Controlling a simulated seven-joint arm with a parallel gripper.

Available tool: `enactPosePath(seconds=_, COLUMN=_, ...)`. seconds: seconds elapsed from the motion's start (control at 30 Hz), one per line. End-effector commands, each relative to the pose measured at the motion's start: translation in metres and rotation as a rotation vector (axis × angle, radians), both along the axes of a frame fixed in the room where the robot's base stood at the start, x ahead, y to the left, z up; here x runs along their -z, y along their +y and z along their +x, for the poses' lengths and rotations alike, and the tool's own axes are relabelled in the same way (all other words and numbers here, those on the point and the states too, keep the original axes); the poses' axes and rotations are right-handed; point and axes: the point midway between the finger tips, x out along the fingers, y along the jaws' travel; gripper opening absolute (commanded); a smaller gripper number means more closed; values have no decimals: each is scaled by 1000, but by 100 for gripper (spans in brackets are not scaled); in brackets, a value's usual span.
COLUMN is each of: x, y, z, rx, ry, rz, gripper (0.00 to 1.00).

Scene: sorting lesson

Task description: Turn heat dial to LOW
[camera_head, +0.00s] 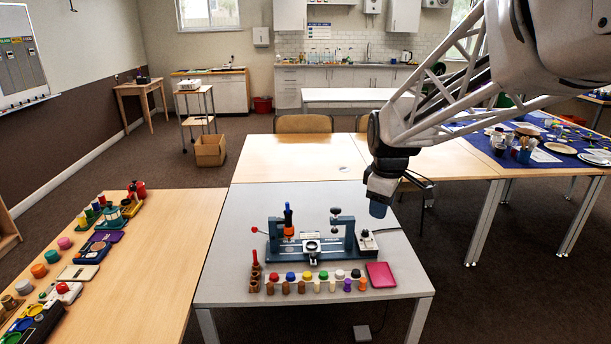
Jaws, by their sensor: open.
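A blue fixture (289,248) stands on the grey table. At its right end is a small pale box (368,247) with a dark knob (364,234) on top. This knob looks like the heat dial, but its markings and setting are too small to read. My gripper (379,208) hangs pointing down, above and slightly right of the box, apart from it. It is open, and nothing shows between its fingers, which are small and dark here.
The grey table (232,235) has rows of coloured pegs (316,282) in front of the fixture and a magenta pad (380,275) at right. A cable runs right from the box. The table's back half is clear.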

Motion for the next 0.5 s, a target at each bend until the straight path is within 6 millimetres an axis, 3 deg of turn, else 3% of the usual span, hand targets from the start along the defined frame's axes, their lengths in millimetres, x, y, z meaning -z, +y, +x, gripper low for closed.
enactPosePath(seconds=0.5, x=51, y=-21, z=126, rx=-420, ry=50, rz=-46, gripper=42)
